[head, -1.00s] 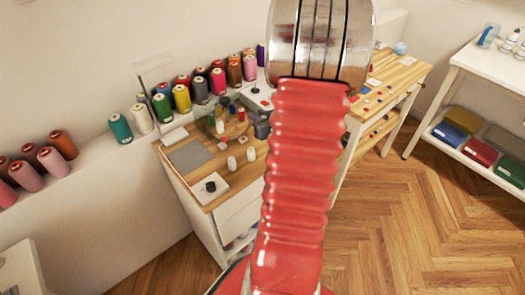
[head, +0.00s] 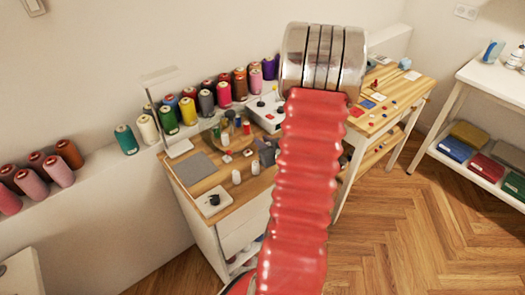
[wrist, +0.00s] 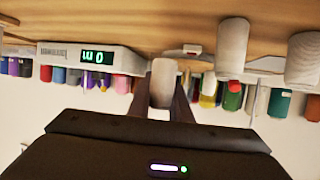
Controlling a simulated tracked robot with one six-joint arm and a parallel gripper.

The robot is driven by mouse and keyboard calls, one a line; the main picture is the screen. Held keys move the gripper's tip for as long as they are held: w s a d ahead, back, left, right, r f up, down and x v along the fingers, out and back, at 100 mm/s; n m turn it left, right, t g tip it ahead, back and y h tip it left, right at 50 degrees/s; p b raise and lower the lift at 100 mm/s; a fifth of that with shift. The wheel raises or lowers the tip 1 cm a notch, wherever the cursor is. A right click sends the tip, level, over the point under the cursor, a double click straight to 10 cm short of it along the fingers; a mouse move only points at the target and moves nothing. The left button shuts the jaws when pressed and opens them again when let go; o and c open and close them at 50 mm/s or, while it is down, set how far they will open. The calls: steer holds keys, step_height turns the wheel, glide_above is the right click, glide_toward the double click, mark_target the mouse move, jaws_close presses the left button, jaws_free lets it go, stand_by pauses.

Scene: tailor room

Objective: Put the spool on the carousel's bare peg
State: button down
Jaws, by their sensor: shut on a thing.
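In the wrist view, which shows the table upside down along the top, my gripper (wrist: 161,104) is shut on a pale spool (wrist: 163,80) between its two dark fingers. In the head view my gripper and the held spool are hidden behind my red arm. The carousel (head: 212,137) is a round stand on the wooden table, carrying small spools, among them a green one and a red one. Its bare peg is too small to make out. Two pale spools stand on the table in front of it, a nearer one (head: 236,177) and a farther one (head: 255,168).
A grey mat (head: 194,168) and a white tile with a black item (head: 214,200) lie on the table's left part. A white machine (head: 266,115) stands behind, with a lit display (wrist: 92,57) in the wrist view. Large thread cones (head: 168,120) line the wall ledge.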

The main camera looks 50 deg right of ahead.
steer(key=shift+f, duration=1.9)
steer(key=shift+f, duration=0.15)
steer(key=c, duration=1.6)
jaws_free()
steer(key=shift+a, duration=0.1)
